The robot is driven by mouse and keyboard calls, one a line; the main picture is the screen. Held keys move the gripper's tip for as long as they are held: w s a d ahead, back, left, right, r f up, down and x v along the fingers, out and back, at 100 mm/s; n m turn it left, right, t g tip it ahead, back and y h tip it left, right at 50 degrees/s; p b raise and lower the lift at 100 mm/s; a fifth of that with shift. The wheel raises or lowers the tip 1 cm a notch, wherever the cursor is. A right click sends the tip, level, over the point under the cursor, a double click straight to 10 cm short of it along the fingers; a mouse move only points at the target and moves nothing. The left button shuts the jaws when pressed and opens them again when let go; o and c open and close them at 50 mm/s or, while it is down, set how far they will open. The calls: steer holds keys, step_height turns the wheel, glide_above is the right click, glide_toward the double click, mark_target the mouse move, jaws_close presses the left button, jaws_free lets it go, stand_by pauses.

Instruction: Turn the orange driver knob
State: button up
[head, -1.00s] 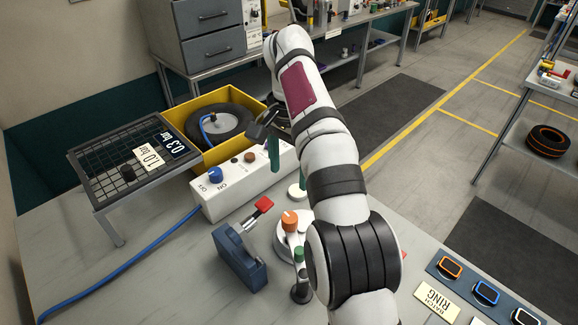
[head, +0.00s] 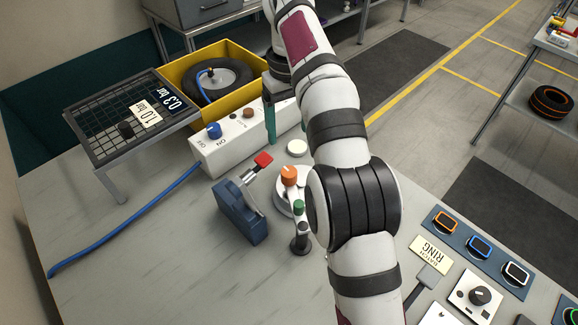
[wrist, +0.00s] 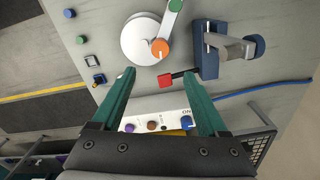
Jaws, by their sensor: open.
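The orange driver knob (head: 288,174) has a white mark on top and stands at the edge of a round white disc (head: 284,203). In the wrist view the knob (wrist: 160,48) lies just beyond the space between my fingertips. My gripper (wrist: 157,79) is open and empty, its two green fingers spread apart, with nothing touching them.
A blue clamp (head: 240,210) with a red-tipped handle (head: 263,159) stands left of the knob. A green-topped post (head: 300,225) stands close in front. The white switch box (head: 225,147) and yellow tyre bin (head: 255,99) are behind.

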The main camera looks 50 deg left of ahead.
mark_target(289, 172)
step_height(289, 172, down, 14)
steer(key=shift+r, duration=0.25)
jaws_close()
